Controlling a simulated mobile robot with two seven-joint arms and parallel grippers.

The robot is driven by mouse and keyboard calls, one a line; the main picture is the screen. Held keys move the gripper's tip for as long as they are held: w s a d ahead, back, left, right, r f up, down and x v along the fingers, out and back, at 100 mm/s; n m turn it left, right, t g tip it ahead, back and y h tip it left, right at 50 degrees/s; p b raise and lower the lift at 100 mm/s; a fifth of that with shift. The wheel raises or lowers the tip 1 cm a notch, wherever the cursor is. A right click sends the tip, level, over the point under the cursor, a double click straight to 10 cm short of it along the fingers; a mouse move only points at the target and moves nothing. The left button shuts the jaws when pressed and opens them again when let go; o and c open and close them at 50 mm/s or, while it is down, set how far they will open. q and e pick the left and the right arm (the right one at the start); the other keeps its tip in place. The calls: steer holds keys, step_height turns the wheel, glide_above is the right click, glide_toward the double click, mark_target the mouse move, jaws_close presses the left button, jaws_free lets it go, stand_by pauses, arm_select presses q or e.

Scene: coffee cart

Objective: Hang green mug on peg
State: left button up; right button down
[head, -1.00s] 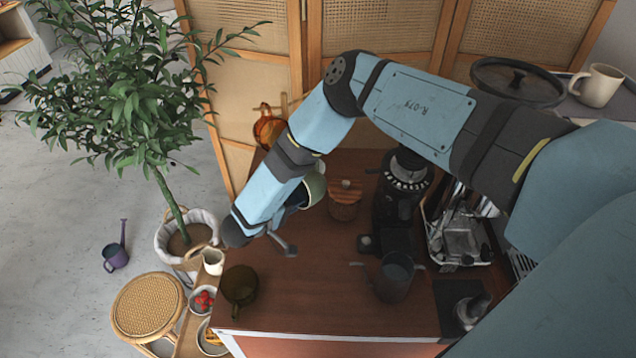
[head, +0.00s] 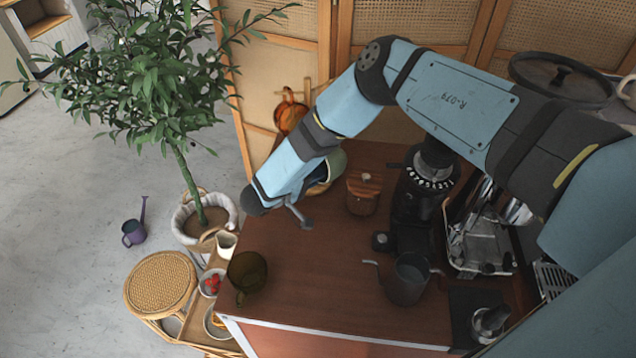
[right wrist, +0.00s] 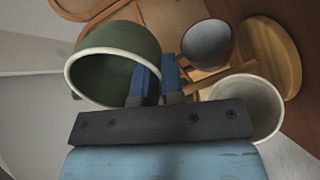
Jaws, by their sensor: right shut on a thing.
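The green mug (right wrist: 110,60) has a pale rim and fills the left of the right wrist view, its mouth turned toward the camera. In the head view the green mug (head: 336,164) shows partly behind my right forearm. My right gripper (right wrist: 157,84) is shut at the mug's right side, with both blue fingers close together. The handle is hidden between the fingers. A wooden peg (right wrist: 228,76) sticks out just right of the fingers, apart from the mug as far as I can tell. My left gripper is out of view.
An amber mug (head: 290,114) hangs by the rattan screen. A grey-blue mug (right wrist: 207,42) and a white cup (right wrist: 252,108) are right of the fingers in the wrist view. A wooden-lidded jar (head: 363,194), grinder (head: 412,220) and dark pitcher (head: 407,280) stand on the cart.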

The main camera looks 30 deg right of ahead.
steer(key=w+f+b, duration=0.1)
steer(key=w+b, duration=0.4)
steer(key=w, duration=0.1)
steer(key=shift+w+d+f+b, duration=0.2)
steer(key=shift+f+b, duration=0.1)
steer(key=shift+b, duration=0.1)
steer(key=shift+a, duration=0.1)
stand_by(0.6)
steer(key=c, duration=1.2)
jaws_free()
steer(key=shift+o, duration=0.2)
steer(key=shift+f, duration=0.1)
